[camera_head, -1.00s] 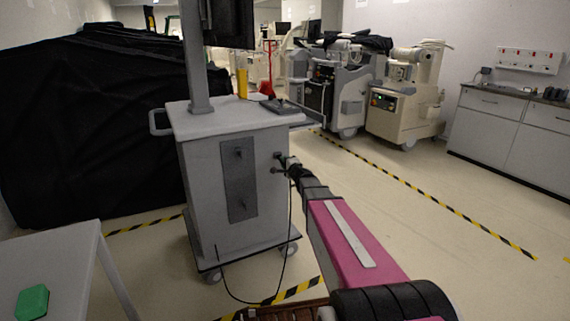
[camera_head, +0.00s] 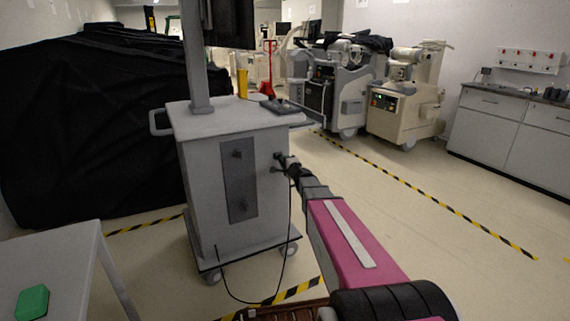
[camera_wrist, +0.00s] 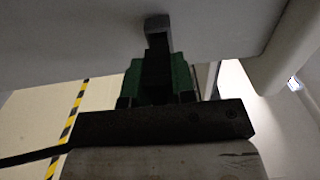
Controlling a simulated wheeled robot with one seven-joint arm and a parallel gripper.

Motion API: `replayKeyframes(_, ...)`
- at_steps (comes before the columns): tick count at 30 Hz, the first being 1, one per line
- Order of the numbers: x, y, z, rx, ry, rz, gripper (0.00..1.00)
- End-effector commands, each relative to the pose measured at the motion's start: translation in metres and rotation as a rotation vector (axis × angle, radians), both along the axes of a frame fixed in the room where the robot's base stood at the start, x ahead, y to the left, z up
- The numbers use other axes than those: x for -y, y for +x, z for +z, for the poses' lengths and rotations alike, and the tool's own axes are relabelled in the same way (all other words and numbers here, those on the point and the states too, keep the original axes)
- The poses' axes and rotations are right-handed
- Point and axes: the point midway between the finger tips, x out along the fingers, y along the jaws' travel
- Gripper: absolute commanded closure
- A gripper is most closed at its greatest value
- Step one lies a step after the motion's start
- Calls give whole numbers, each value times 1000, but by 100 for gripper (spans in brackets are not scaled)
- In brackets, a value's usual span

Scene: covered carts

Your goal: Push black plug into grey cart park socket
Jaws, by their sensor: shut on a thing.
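The grey cart (camera_head: 264,205) stands upright on castors in the middle of the head view, with a post on top. My gripper (camera_head: 288,165) is at the upper part of its right-hand side, shut on the black plug. A thin black cable (camera_head: 289,215) hangs from there, loops near the floor and runs back to the cart's base. In the wrist view, the dark plug (camera_wrist: 157,68) sits between green parts at my gripper (camera_wrist: 158,88), close to the pale cart face (camera_wrist: 80,40). The socket is hidden or too dark to tell, so I cannot see how deep the plug sits.
A table with a green block (camera_head: 33,302) is at the lower left. A large black cover (camera_head: 90,130) fills the left behind the cart. Beige equipment (camera_head: 405,110) and a counter (camera_head: 510,130) stand at the back right. The floor right of the cart is clear, with striped tape.

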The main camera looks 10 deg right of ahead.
Motion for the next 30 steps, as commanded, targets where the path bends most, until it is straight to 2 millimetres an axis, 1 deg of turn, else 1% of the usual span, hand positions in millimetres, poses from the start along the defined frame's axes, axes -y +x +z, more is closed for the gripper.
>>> replayKeyframes(30, -7, 21, 0, 0, 0, 0, 100)
